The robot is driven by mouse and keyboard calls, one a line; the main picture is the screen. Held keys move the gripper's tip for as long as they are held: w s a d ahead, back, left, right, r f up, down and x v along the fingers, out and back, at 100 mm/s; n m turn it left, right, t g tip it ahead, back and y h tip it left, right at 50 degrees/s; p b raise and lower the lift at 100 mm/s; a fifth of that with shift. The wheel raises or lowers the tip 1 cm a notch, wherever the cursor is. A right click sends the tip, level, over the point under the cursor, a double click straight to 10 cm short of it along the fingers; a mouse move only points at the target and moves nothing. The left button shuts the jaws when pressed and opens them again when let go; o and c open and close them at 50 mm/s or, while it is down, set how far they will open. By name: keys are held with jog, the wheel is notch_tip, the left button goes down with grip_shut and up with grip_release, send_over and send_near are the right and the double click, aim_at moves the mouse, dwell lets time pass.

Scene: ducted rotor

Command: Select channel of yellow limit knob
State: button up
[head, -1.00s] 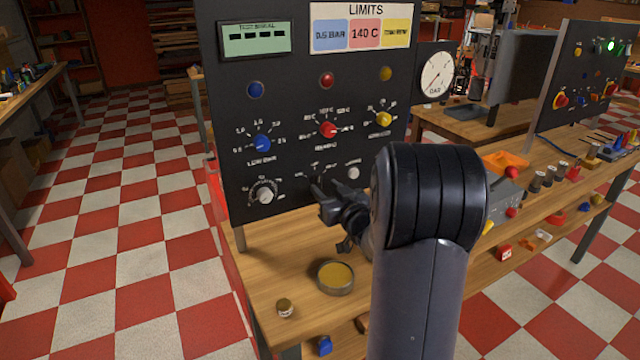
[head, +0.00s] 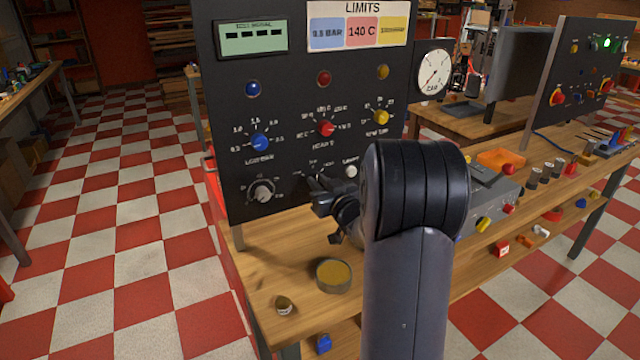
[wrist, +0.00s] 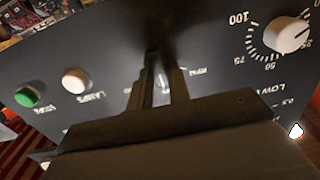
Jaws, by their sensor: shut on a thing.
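The yellow limit knob (head: 380,117) is at the right of the black panel's knob row, under a yellow lamp (head: 383,72). My gripper (head: 312,185) is at the panel's bottom row, below the blue and red knobs and away from the yellow one. In the wrist view, my gripper (wrist: 163,78) is shut on a small selector knob (wrist: 163,80) with the label RPM beside it. The fingers hide most of that knob, so its setting is hard to read.
A white-grey dial knob (head: 263,192) is left of my gripper; a white button (head: 351,171) is to its right. The blue knob (head: 260,142) and red knob (head: 326,128) sit above. A round tin (head: 333,275) and small jar (head: 283,305) stand on the bench.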

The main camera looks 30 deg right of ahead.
jog(key=shift+f+n+b, duration=0.1)
jog(key=shift+n+b, duration=0.2)
jog(key=shift+b, duration=0.2)
grip_shut()
jog(key=n+b, duration=1.1)
jog(key=shift+a+f, duration=0.1)
jog(key=shift+a, duration=0.1)
jog(key=shift+n, duration=0.3)
jog(key=o, duration=0.8)
grip_release()
jog(key=shift+o, duration=0.2)
